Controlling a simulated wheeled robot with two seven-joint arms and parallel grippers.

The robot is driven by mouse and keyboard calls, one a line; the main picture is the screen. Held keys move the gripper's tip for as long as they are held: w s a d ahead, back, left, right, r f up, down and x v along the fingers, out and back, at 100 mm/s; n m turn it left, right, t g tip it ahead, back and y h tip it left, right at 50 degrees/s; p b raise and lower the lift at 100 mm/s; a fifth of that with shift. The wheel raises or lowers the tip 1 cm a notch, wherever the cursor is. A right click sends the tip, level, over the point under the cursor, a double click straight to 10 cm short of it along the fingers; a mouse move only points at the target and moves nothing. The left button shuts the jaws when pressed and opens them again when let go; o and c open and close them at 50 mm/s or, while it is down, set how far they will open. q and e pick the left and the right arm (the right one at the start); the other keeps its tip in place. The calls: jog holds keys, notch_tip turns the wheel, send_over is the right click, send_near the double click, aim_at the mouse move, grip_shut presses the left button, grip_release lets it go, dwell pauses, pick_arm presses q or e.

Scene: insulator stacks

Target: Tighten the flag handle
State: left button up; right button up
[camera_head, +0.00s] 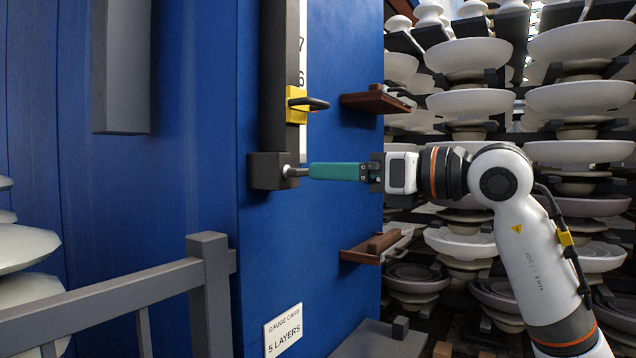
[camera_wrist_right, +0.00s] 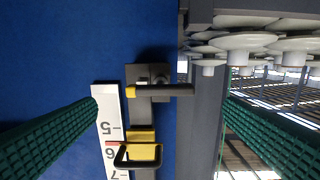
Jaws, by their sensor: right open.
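The flag handle (camera_wrist_right: 165,91) is a dark bar with a yellow end, lying crosswise on a dark clamp block in the right wrist view. In the head view the block (camera_head: 268,171) sits low on a dark post, and a short grey piece of the handle (camera_head: 295,172) sticks out toward my right gripper (camera_head: 311,171). My right gripper is open. Its two green fingers stand wide apart on either side of the handle in the wrist view, with nothing between them in contact. In the head view the near finger hides part of the handle. My left gripper is out of view.
A yellow slider (camera_head: 297,105) with a black loop sits above the block, beside a white numbered scale (camera_wrist_right: 110,130). Brown brackets (camera_head: 375,103) jut from the blue panel (camera_head: 215,120). Grey railing (camera_head: 208,290) stands at front left. Racks of white insulator discs (camera_head: 470,104) are behind my arm.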

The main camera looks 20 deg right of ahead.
jog(key=b+v, duration=0.1)
jog(key=v, duration=0.4)
dwell(0.5)
